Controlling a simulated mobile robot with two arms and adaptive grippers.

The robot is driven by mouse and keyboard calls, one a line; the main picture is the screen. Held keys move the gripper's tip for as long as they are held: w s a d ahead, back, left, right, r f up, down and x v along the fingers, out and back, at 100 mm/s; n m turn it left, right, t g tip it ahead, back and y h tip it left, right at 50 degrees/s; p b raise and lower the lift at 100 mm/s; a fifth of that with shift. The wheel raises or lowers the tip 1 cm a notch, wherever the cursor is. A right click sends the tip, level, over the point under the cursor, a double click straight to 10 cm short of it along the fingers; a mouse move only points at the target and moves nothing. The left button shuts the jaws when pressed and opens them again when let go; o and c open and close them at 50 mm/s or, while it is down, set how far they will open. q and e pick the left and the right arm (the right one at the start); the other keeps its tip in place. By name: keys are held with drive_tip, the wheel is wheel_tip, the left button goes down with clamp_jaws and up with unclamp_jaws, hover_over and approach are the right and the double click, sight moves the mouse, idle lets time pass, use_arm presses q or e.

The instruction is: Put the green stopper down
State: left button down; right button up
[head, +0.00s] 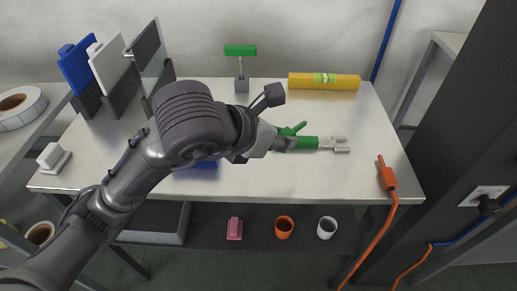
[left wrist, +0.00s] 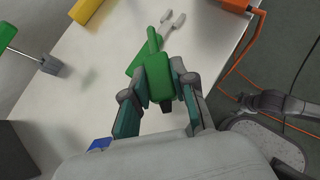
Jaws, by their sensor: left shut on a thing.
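My left gripper (head: 281,143) is over the right half of the metal table (head: 335,180), pointing right. In the left wrist view its two fingers (left wrist: 157,76) are shut on the green stopper (left wrist: 158,82), a green body with a narrower end pointing away. In the head view only part of the stopper (head: 292,130) shows past the fingers. I cannot tell whether it touches the table. A green-handled tool with a grey forked end (head: 305,142) lies just beyond it; the tool also shows in the left wrist view (left wrist: 140,60).
Upright blue and white panels (head: 76,66) stand at the back left. An orange-handled cable (head: 387,175) hangs over the right edge.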

use_arm(q)
drive_tip(key=w+a+f, duration=0.4)
drive_tip(key=shift+w+a, duration=0.2)
drive_tip(key=shift+a, duration=0.15)
wheel_tip(320, 180, down, 4)
drive_tip(key=shift+b, duration=0.55)
use_arm(e)
drive_tip(key=r, duration=0.1)
drive_tip(key=w+r, duration=0.1)
drive_tip(key=r, duration=0.1)
drive_tip(key=shift+w+r, duration=0.35)
drive_tip(key=shift+r, duration=0.05)
drive_tip(key=shift+r, duration=0.1)
use_arm(q)
drive_tip(key=shift+f, duration=0.1)
use_arm(e)
drive_tip(key=shift+w+a+r, duration=0.1)
drive_tip(key=shift+r, duration=0.2)
use_arm(q)
drive_tip(key=shift+f+b, duration=0.1)
drive_tip(key=shift+b, duration=0.2)
use_arm(e)
drive_tip(key=shift+r, duration=0.3)
